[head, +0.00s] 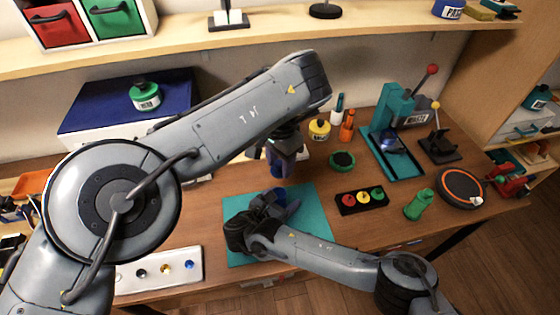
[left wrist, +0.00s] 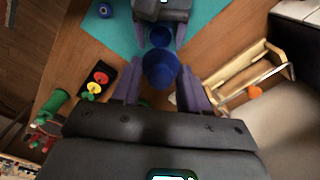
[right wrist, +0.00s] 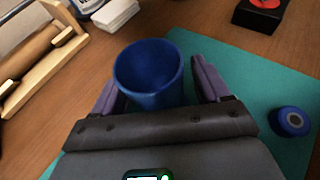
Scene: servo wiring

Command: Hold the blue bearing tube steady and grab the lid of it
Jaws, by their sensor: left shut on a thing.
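My right gripper (head: 272,205) is lower, over the mat. A gap shows between the cup and the right-hand finger, so this gripper looks open. The second piece also shows beyond the tube in the left wrist view (left wrist: 160,37). I cannot tell whether the two blue pieces touch.
A small blue ring with a grey centre (right wrist: 291,121) lies on the teal mat (head: 312,215). A teal press (head: 392,135) is behind. A wooden rack (right wrist: 38,55) is nearby.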

